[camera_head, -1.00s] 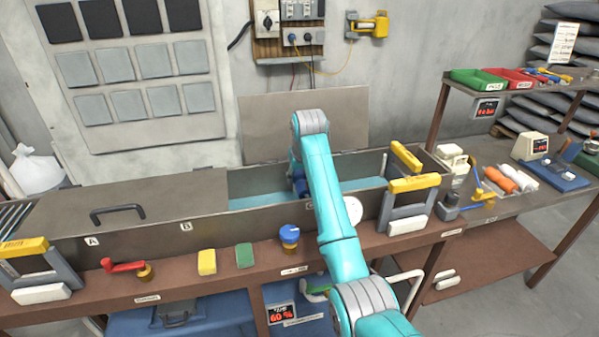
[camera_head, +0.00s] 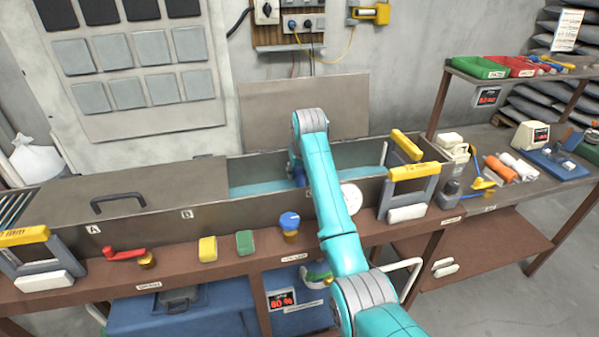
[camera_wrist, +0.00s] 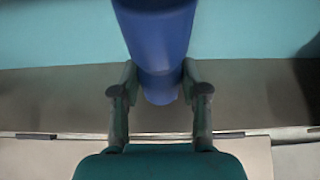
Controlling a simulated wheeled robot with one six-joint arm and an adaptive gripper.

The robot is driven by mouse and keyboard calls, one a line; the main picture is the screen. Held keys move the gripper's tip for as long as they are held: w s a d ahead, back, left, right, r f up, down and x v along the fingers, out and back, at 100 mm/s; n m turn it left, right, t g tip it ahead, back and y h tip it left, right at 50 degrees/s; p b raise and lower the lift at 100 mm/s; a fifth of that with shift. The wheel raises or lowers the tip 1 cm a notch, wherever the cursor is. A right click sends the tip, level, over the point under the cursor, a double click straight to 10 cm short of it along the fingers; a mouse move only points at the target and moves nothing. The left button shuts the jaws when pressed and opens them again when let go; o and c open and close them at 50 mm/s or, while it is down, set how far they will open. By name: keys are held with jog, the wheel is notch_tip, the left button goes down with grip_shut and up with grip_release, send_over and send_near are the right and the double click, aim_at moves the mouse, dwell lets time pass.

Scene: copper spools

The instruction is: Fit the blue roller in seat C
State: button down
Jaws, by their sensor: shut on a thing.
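The blue roller (camera_wrist: 158,35) fills the top middle of the wrist view. My gripper (camera_wrist: 160,88) is shut on its lower end, with one finger on each side. In the head view a small dark blue part of the roller (camera_head: 299,175) shows beside my arm, inside the open part of the long metal trough (camera_head: 265,215). Pale blue liquid or lining (camera_head: 258,187) lies in the trough. Labels A and B show on the trough's front; label C is hidden behind my arm. I cannot tell whether the roller touches a seat.
A metal lid with a dark handle (camera_head: 118,203) covers the trough's left part. Yellow-handled frames (camera_head: 412,190) stand at both ends. A round white dial (camera_head: 350,197) is right of my arm. Yellow (camera_head: 208,249) and green (camera_head: 245,243) blocks and a blue-topped knob (camera_head: 289,222) line the front ledge.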

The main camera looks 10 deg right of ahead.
jog(key=shift+f, duration=0.15)
dwell(0.4)
jog(key=c, duration=0.5)
grip_release()
jog(key=v, duration=1.1)
jog(key=shift+s+r, duration=0.25)
jog(key=shift+r, duration=0.2)
